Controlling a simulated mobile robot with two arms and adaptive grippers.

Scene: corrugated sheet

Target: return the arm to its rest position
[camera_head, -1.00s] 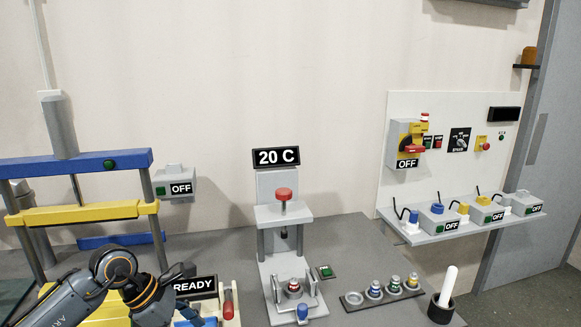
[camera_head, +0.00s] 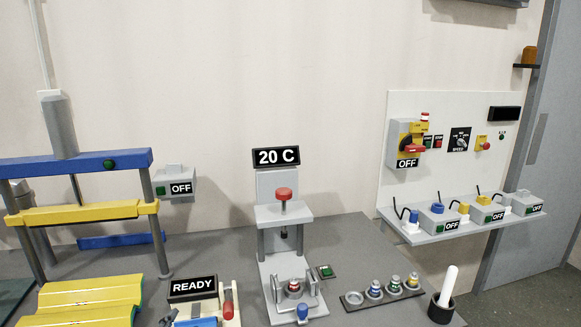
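Neither of my grippers nor my arms shows in the head view. The yellow corrugated sheet (camera_head: 90,291) lies at the lower left, in front of the blue and yellow press frame (camera_head: 76,215). The bench (camera_head: 222,248) is clear of my arms.
A device with a READY sign (camera_head: 193,287) and a red handle stands right of the sheet. A small press (camera_head: 285,217) under a 20 C display (camera_head: 276,157) stands mid-bench. A tray of several capped pieces (camera_head: 354,298) and a black cup (camera_head: 441,307) with a white rod are at right.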

